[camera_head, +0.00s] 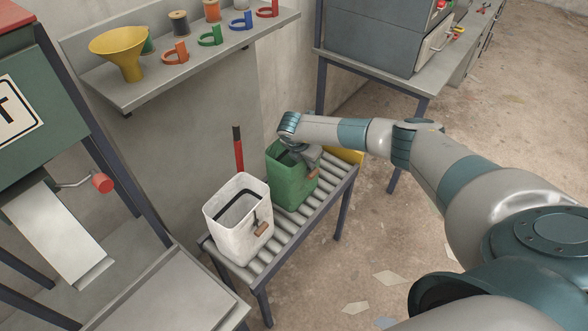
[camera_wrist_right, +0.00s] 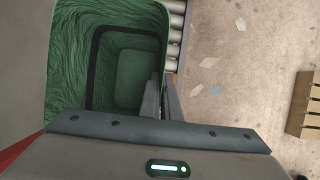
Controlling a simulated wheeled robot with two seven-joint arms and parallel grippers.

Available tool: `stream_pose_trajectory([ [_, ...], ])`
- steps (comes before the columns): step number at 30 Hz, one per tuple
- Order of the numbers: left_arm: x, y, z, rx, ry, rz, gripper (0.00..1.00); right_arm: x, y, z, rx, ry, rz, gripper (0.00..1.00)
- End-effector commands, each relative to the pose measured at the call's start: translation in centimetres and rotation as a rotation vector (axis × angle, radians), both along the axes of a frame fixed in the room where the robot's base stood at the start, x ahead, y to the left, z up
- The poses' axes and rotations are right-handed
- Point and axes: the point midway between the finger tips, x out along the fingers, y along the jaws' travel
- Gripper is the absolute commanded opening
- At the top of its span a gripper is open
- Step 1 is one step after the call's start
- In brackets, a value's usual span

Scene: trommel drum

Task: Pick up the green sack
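The green sack (camera_head: 290,187) stands open-topped and upright on a roller table, with a brown tab on its side. My right gripper (camera_head: 308,163) is at its upper rim, partly hidden by my wrist. In the right wrist view, the green sack (camera_wrist_right: 122,65) shows its open mouth and dark inner band. The fingers of my right gripper (camera_wrist_right: 163,98) are close together at its right wall, one on the inner side and one on the outer side, and look shut on it. My left gripper is not in view.
A white sack (camera_head: 238,222) stands on the roller table (camera_head: 275,252) in front of the green one. A red stick (camera_head: 238,150) and a yellow object (camera_head: 347,155) are close by. A shelf (camera_head: 190,75) with a yellow funnel (camera_head: 121,52) hangs above left. Floor is open at right.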

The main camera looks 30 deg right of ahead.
Motion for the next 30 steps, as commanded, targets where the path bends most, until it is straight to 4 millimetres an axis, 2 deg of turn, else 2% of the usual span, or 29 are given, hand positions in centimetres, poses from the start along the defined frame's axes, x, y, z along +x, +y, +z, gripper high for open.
stream_pose_trajectory([
  [23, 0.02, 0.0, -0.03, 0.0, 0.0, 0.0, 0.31, 0.04, 0.0, 0.07, 0.0, -0.001, 0.0, 0.0],
  [30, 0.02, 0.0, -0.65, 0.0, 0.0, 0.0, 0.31, 0.1, 0.01, 0.9, 0.001, -0.003, 0.001, 0.0],
])
